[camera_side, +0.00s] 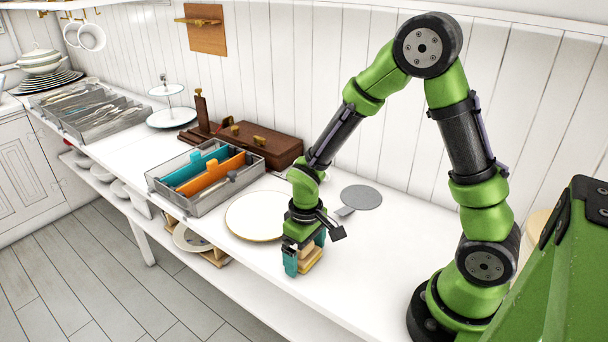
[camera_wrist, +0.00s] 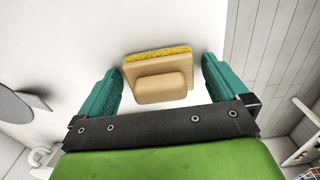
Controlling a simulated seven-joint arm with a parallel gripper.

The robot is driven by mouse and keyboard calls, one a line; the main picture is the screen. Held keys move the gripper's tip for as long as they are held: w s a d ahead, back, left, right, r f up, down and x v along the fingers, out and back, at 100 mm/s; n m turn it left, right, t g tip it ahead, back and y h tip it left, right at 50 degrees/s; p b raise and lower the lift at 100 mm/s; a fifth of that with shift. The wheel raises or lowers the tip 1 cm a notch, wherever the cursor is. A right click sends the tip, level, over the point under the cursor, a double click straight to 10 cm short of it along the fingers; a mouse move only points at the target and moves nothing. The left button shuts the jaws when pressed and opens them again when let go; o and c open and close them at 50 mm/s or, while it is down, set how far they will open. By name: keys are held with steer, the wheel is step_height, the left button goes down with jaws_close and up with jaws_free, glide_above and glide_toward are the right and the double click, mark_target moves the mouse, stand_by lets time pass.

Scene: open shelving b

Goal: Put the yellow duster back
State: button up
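The yellow duster (camera_side: 312,257) is a pale wooden block with a raised grip and a thin yellow layer along one side. It is on the white counter near the front edge, and in the wrist view the duster (camera_wrist: 160,88) lies between my two teal fingers. My gripper (camera_side: 304,256) points down over it and is open, with one finger on each side. A grey divided tray (camera_side: 228,192) to the left holds a teal piece (camera_side: 186,170) and an orange piece (camera_side: 214,174) upright.
A white plate (camera_side: 254,216) lies between the tray and my gripper. A grey disc with a handle (camera_side: 362,197) lies behind my gripper to the right. A brown wooden box (camera_side: 262,143) stands behind the tray. The counter right of my gripper is clear.

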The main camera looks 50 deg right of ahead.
steer(key=shift+r, duration=0.1)
step_height(320, 180, up, 12)
steer(key=s+r+m+t+y, duration=0.2)
steer(key=s+r+m+t, duration=0.2)
steer(key=s+r+t, duration=0.3)
step_height(320, 180, up, 5)
steer(key=shift+s+a, duration=0.4)
steer(key=shift+s, duration=0.6)
